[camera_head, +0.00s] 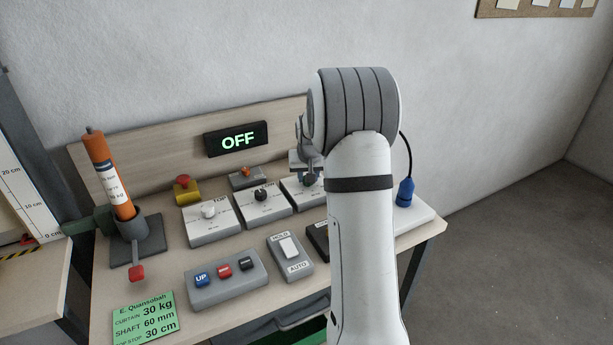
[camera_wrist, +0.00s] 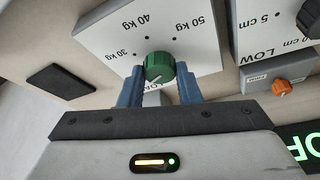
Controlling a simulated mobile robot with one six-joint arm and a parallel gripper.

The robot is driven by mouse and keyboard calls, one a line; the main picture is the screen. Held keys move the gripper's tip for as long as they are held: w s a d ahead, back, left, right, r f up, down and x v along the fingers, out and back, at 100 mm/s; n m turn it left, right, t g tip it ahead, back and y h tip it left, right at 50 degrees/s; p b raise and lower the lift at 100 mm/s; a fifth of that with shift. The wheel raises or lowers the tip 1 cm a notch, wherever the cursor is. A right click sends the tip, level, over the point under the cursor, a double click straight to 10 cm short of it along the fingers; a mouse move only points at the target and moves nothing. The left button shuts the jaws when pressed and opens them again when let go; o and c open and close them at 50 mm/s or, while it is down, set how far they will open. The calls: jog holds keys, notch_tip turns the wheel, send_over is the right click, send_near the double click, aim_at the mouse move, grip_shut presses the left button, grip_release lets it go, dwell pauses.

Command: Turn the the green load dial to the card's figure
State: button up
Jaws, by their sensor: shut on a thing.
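The green load dial (camera_wrist: 159,67) sits on a white-faced box (camera_wrist: 195,20) with the figures 30 kg, 40 kg and 50 kg around it. My gripper (camera_wrist: 159,80) is shut on the dial, one blue finger on each side. A pale pointer line shows on the dial's face, but I cannot tell for sure which figure it points to. The green card (camera_head: 145,316) at the front left reads curtain 30 kg, shaft 60 mm and a stop of 30 cm.
A box with a black knob (camera_head: 260,194) and one with a white knob (camera_head: 208,210) stand left of my arm. The display (camera_head: 237,139) reads OFF. A red stop button (camera_head: 183,181), a button box (camera_head: 228,281) and a HOLD/AUTO switch (camera_head: 289,251) are nearby.

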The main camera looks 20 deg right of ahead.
jog(key=m+b, duration=0.1)
jog(key=m, duration=0.1)
jog(key=m+g+h+b, duration=0.1)
jog(key=b, duration=0.1)
jog(key=m+b, duration=0.1)
jog(key=m, duration=0.1)
jog(key=shift+a+f+m+h, duration=0.2)
jog(key=shift+f+m+h, duration=0.1)
jog(key=shift+h, duration=0.1)
jog(key=m+g+b, duration=0.1)
jog(key=m, duration=0.1)
jog(key=m+g+h+b, duration=0.1)
jog(key=m+b, duration=0.1)
jog(key=shift+w+r+m, duration=0.1)
jog(key=shift+r+m, duration=0.05)
jog(key=shift+m, duration=0.25)
jog(key=o, duration=1)
jog(key=shift+r, duration=0.15)
jog(key=shift+c, duration=0.2)
